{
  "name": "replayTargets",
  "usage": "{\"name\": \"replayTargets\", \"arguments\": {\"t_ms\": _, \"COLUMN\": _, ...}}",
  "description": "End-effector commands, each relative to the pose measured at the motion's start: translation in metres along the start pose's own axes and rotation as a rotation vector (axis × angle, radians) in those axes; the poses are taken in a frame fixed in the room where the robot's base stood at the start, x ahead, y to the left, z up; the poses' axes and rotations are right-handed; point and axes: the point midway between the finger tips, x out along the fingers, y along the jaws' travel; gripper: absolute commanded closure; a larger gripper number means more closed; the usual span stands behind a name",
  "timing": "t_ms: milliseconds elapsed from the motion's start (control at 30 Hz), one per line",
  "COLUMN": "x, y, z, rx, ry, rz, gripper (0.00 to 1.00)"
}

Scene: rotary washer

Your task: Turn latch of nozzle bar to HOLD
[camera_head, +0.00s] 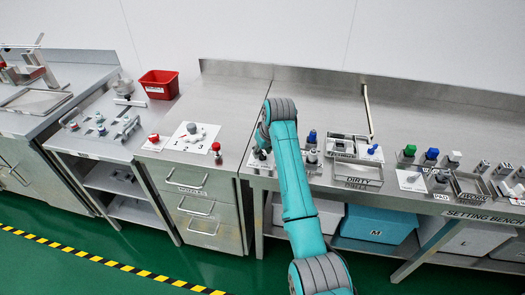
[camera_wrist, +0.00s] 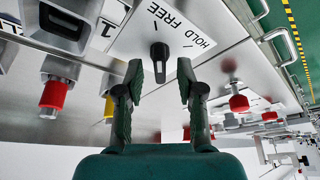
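In the wrist view, a black latch knob (camera_wrist: 159,54) sits on a light plate (camera_wrist: 130,40) printed "HOLD FREE" (camera_wrist: 180,22). Its long handle runs up and down in the picture, toward neither printed word clearly. My gripper (camera_wrist: 159,74) is open, with one finger on each side of the knob's lower end. A gap shows between the knob and each fingertip; depth is hard to judge. In the head view, my wrist hides the gripper and most of the latch; part of a light plate (camera_head: 258,160) shows at the bench's left end.
In the wrist view, red knobs stand left (camera_wrist: 52,95) and right (camera_wrist: 238,103) of the fingers, and a black part (camera_wrist: 65,20) at upper left. In the head view, a DIRTY tray (camera_head: 358,182) and blue and green knobs lie right of my arm.

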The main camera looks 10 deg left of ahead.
Motion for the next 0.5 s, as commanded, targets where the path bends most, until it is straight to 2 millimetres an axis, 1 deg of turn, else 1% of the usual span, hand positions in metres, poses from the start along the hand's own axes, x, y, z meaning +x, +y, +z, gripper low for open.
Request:
{"name": "replayTargets", "arguments": {"t_ms": 300, "x": 0.0029, "y": 0.0000, "z": -0.0001, "rx": 0.000, "ry": 0.000, "rz": 0.000, "gripper": 0.62}}
{"name": "replayTargets", "arguments": {"t_ms": 333, "x": 0.0028, "y": 0.0000, "z": -0.0001, "rx": 0.000, "ry": 0.000, "rz": 0.000, "gripper": 0.68}}
{"name": "replayTargets", "arguments": {"t_ms": 367, "x": 0.0028, "y": 0.0000, "z": -0.0001, "rx": 0.000, "ry": 0.000, "rz": 0.000, "gripper": 0.75}}
{"name": "replayTargets", "arguments": {"t_ms": 400, "x": 0.0028, "y": 0.0000, "z": -0.0001, "rx": 0.000, "ry": 0.000, "rz": 0.000, "gripper": 0.85}}
{"name": "replayTargets", "arguments": {"t_ms": 467, "x": 0.0027, "y": 0.0000, "z": -0.0001, "rx": 0.000, "ry": 0.000, "rz": 0.000, "gripper": 1.00}}
{"name": "replayTargets", "arguments": {"t_ms": 500, "x": 0.0027, "y": 0.0000, "z": -0.0001, "rx": 0.000, "ry": 0.000, "rz": 0.000, "gripper": 1.00}}
